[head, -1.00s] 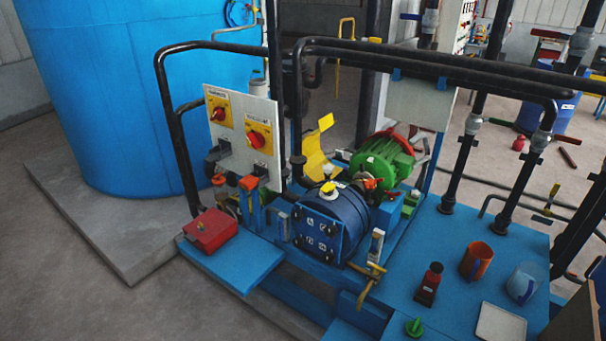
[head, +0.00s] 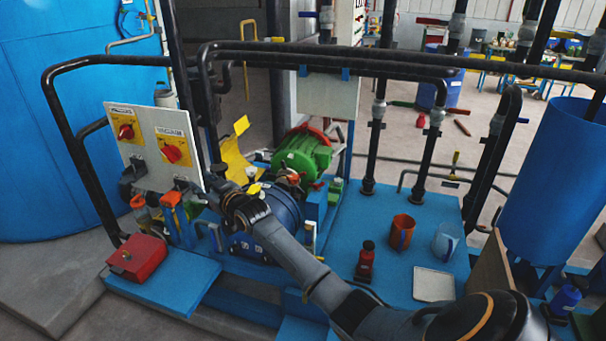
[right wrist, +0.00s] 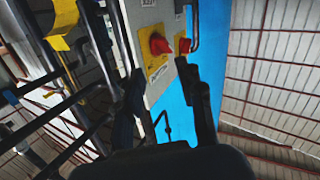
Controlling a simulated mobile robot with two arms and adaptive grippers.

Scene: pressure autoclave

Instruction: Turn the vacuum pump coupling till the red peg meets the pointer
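The vacuum pump is a dark blue drum (head: 283,208) on the blue skid, partly hidden behind my right arm. Behind it is the green motor (head: 302,155). The coupling area (head: 288,177) between pump and motor shows only as a small orange-brown patch. I cannot make out the red peg or the pointer. My right gripper (head: 222,184) is left of the coupling, in front of the switch panel's right edge. In the right wrist view its two dark fingers stand apart with nothing between them (right wrist: 165,80). My left gripper is not in view.
The switch panel (head: 150,148) with red knobs is close to my right gripper. Black pipes (head: 330,50) cross above the pump. A red box (head: 137,258) sits at the left. An orange mug (head: 401,232), a pale mug (head: 446,242) and a red bottle (head: 366,262) stand at right.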

